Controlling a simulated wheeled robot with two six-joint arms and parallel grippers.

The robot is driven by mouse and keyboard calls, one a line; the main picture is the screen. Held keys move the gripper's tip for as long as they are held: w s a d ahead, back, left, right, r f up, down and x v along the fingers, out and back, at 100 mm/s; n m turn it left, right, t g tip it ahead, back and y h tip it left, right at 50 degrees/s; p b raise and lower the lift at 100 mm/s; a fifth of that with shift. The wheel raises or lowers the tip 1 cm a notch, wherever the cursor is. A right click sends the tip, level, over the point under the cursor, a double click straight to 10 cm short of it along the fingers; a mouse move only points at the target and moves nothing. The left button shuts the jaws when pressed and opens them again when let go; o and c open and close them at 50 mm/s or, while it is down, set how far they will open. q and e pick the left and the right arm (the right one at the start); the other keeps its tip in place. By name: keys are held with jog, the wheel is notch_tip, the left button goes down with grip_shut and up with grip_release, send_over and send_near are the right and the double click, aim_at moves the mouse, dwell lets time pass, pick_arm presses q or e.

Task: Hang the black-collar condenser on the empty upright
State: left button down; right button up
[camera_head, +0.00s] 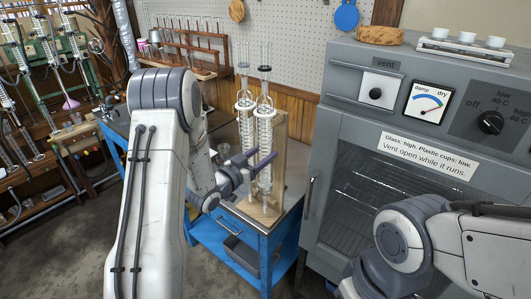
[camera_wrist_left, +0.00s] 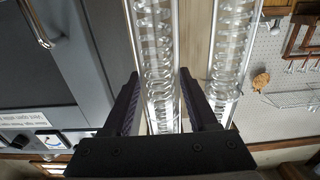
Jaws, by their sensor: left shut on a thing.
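The black-collar condenser (camera_head: 265,125) is a clear coiled glass tube with a dark band near its top. It stands upright in a wooden rack (camera_head: 280,135), beside a second, similar condenser (camera_head: 243,110) with a greyer band. My left gripper (camera_head: 250,168) is shut around the lower part of the black-collar condenser. In the left wrist view its fingers (camera_wrist_left: 160,100) lie on either side of one coiled tube (camera_wrist_left: 155,45); the other tube (camera_wrist_left: 233,50) is beside it. Which upright is empty I cannot tell. My right gripper is out of view.
The rack stands on a blue cart (camera_head: 265,245) beside a grey drying oven (camera_head: 350,170). A green-framed rig (camera_head: 75,45) with glassware and tubing is at the far left. A wooden rack (camera_head: 190,45) stands behind my left arm. Grey floor is open at lower left.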

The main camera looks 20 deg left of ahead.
pick_arm(q)
jog(key=b+v, duration=0.1)
jog(key=v, duration=0.7)
jog(key=shift+s, duration=0.2)
dwell(0.4)
